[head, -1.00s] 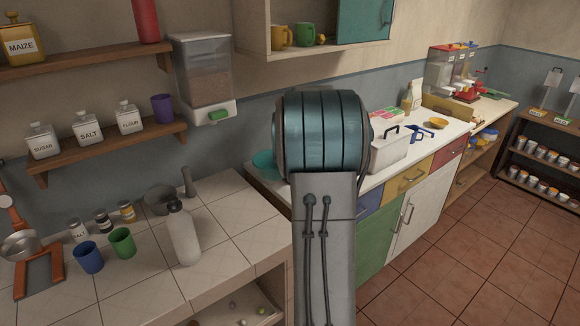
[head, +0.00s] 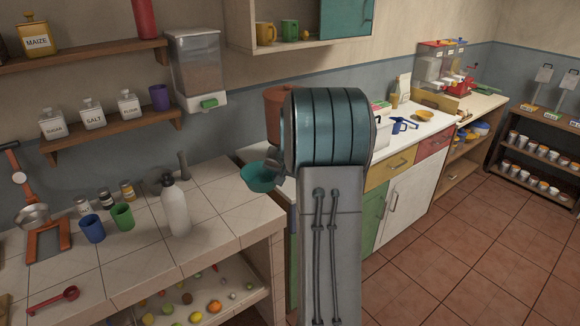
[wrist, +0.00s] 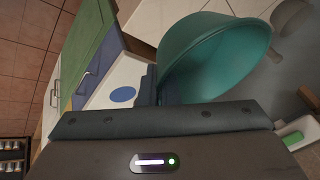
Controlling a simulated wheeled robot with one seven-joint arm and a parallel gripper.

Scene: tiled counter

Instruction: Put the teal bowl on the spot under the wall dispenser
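The teal bowl (head: 258,177) is in the air near the gap between the tiled counter and the white-topped counter. In the wrist view the bowl (wrist: 215,60) is large and tilted. My gripper (wrist: 155,85) is shut on its rim; one dark finger shows beside it. In the head view my arm hides most of the gripper. The wall dispenser (head: 198,68), clear with brown contents and a green lever, hangs left of the bowl. The lever (wrist: 292,138) also shows in the wrist view. The spot under the dispenser is not clearly visible; a white bottle partly blocks that area.
The white bottle (head: 175,205), a green cup (head: 122,217) and a blue cup (head: 92,228) stand on the tiled counter (head: 210,258). A reddish-brown pot (head: 282,103) stands behind my arm. A blue round spot (wrist: 122,94) lies bare on the white top.

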